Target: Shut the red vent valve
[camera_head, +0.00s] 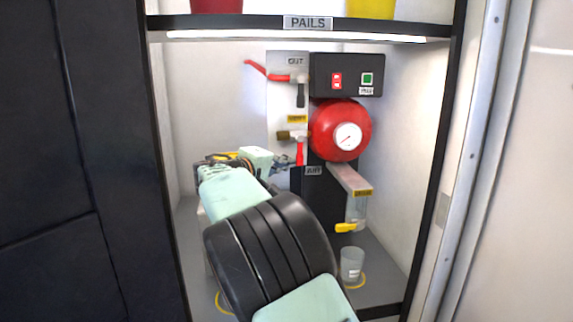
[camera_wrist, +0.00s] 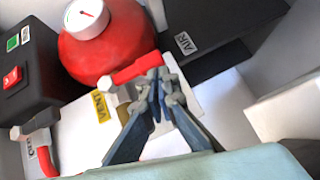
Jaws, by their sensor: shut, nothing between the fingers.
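The red vent valve handle (camera_head: 300,152) hangs down from its brass valve body (camera_head: 290,135), under a yellow label, on the pale panel. In the wrist view the red handle (camera_wrist: 136,68) lies beside the yellow VENT label (camera_wrist: 101,107). My gripper (camera_head: 290,161) is at the left of the handle's lower part. In the wrist view my gripper (camera_wrist: 158,82) is shut, with its fingertips close to the handle's free end and nothing between them. I cannot tell whether they touch the handle.
Above is the OUT valve with a red lever (camera_head: 268,72) pointing left. A red tank (camera_head: 340,130) with a gauge and a black switch box (camera_head: 347,75) stand at the right. Below are a yellow-handled drain tap (camera_head: 346,228) and a clear cup (camera_head: 352,263). Shelf walls enclose both sides.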

